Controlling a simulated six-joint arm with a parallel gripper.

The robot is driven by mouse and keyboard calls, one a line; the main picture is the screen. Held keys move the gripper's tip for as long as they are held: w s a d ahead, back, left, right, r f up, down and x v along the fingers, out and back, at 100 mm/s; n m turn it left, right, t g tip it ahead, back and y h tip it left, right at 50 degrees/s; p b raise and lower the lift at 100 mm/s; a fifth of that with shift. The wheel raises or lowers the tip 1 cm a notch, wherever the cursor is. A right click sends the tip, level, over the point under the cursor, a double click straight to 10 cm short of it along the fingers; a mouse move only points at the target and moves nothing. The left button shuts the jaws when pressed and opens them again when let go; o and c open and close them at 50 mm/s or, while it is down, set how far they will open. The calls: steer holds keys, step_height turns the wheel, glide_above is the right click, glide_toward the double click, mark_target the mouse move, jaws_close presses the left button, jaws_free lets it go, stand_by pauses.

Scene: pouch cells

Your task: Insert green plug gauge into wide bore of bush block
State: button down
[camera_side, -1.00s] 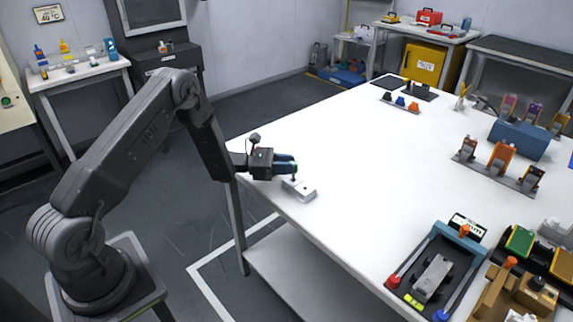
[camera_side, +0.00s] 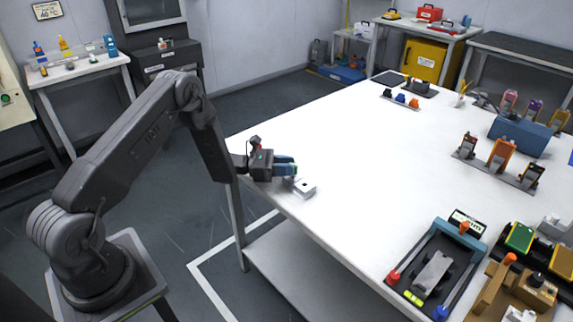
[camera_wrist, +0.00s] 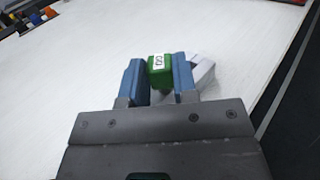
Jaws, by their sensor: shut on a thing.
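My gripper (camera_wrist: 159,82) is shut on the green plug gauge (camera_wrist: 159,68), its two blue fingers on either side of it. The gauge has a green head with a white label marked in dark print. In the side view my gripper (camera_side: 285,169) is low at the table's near left edge. The pale bush block (camera_side: 304,190) sits just below and right of the fingers, partly hidden by them. In the wrist view the block (camera_wrist: 205,74) shows behind the right finger. The gauge's lower end and the wide bore are hidden, so I cannot tell whether the gauge is inside the block.
The white table (camera_side: 350,170) is clear around the block and to its right. A dark fixture tray (camera_side: 400,285) stands at the front right. A rack of orange and grey pieces (camera_side: 500,157) stands further back. The table edge runs close by the block.

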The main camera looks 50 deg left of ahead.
steer(key=shift+f, duration=0.75)
steer(key=c, duration=0.8)
jaws_free()
steer(key=shift+s+a, duration=0.1)
steer(key=v, duration=1.3)
steer(key=shift+s+a, duration=0.2)
